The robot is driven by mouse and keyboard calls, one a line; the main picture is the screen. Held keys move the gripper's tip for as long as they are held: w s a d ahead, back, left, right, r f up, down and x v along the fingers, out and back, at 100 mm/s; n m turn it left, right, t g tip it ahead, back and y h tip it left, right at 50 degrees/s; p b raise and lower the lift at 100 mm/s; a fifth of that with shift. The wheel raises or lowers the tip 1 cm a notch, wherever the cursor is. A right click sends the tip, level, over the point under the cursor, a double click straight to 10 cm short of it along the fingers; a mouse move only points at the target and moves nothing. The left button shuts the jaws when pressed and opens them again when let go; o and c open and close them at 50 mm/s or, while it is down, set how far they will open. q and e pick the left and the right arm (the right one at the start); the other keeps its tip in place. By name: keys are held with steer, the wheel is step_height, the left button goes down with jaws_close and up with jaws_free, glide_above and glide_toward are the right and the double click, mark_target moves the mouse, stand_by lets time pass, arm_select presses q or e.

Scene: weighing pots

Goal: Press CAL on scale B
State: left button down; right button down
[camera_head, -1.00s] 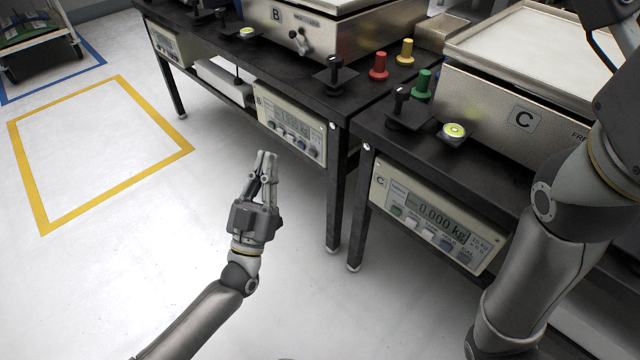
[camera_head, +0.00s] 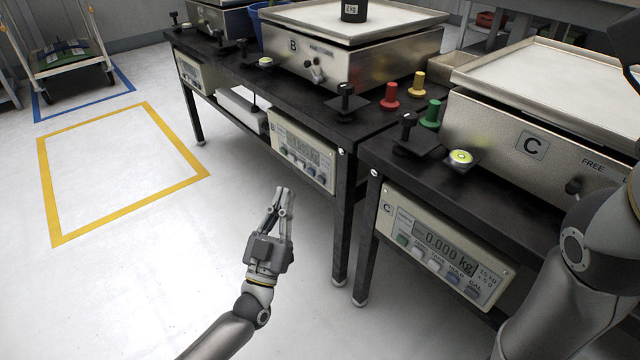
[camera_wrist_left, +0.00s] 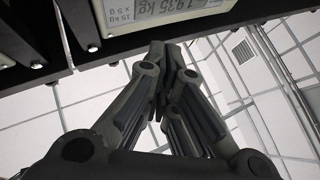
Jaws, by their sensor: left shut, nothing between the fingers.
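Scale B (camera_head: 345,58) is a steel box with a letter B plate and a flat pan, on a black table. Its control panel (camera_head: 302,152) hangs under the table's front edge, with a display and a row of small buttons. The button labels are too small to read, so I cannot single out CAL. My left gripper (camera_head: 281,190) is shut and empty, in front of and below the panel, apart from it in the picture. The left wrist view shows the shut fingertips (camera_wrist_left: 172,45) below a panel display (camera_wrist_left: 165,8) seen upside down.
A dark 1 kg weight (camera_head: 354,10) stands on scale B's pan. Scale C (camera_head: 545,150) and its panel (camera_head: 440,246), reading 0.000 kg, are to the right. Table legs (camera_head: 343,225) stand right of my left gripper.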

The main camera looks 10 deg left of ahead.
mark_target(321, 180)
arm_select(q)
steer(key=shift+w+d+b, duration=0.4)
steer(key=shift+w+d, duration=0.5)
steer(key=shift+w, duration=0.25)
steer(key=shift+w+d+b, duration=0.4)
steer(key=shift+w+d, duration=0.5)
steer(key=shift+w, duration=0.2)
steer(key=shift+w+d, duration=0.25)
steer(key=shift+w, duration=0.05)
steer(key=shift+w+d, duration=0.25)
steer(key=shift+w, duration=0.1)
stand_by(0.4)
stand_by(0.4)
steer(key=shift+s+a+p, duration=0.5)
steer(key=shift+s+p, duration=0.05)
steer(key=shift+s, duration=0.15)
